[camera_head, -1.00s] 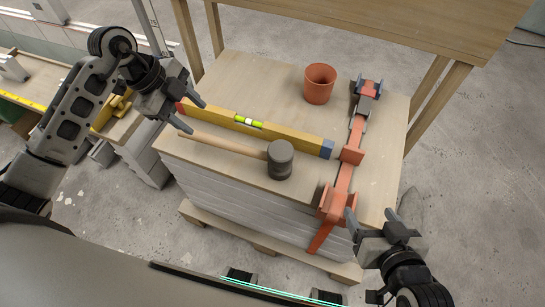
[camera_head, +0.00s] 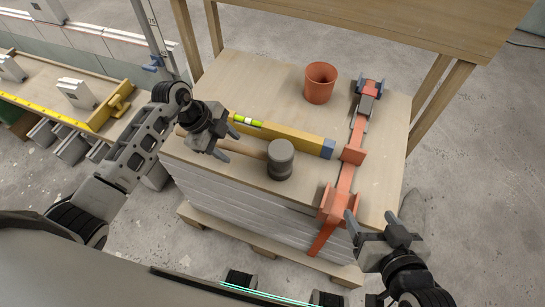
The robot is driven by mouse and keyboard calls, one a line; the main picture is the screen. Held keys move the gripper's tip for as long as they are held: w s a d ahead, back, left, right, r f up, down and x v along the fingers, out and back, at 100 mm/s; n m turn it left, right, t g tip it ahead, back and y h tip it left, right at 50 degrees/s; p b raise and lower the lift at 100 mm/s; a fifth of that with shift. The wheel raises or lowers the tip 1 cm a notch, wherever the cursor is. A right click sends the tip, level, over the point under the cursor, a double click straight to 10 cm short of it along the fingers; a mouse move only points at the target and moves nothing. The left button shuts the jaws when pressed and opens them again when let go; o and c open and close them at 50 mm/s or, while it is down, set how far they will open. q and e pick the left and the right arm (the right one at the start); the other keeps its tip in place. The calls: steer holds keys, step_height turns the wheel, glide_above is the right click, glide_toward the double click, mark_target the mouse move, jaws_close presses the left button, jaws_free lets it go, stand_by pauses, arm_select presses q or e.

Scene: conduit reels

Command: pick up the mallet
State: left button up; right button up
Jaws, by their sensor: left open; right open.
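The mallet lies on the wooden board top of the stack, with its dark grey head (camera_head: 280,160) to the right and its pale wooden handle (camera_head: 248,147) running left. My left gripper (camera_head: 228,143) is open above the handle and hides much of its left part. Whether the fingers are around the handle or only above it, I cannot tell. My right gripper (camera_head: 370,222) is open and empty at the front right edge of the stack, beside the orange clamp.
A yellow spirit level (camera_head: 290,137) lies just behind the mallet. An orange bar clamp (camera_head: 345,175) lies to the right. A terracotta pot (camera_head: 320,83) stands at the back. The board (camera_head: 265,75) is bare at the back left. A wooden table (camera_head: 400,25) stands behind.

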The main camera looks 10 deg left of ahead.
arm_select(q)
steer(key=shift+f, duration=0.15)
jaws_close()
steer(key=shift+w+d, duration=0.1)
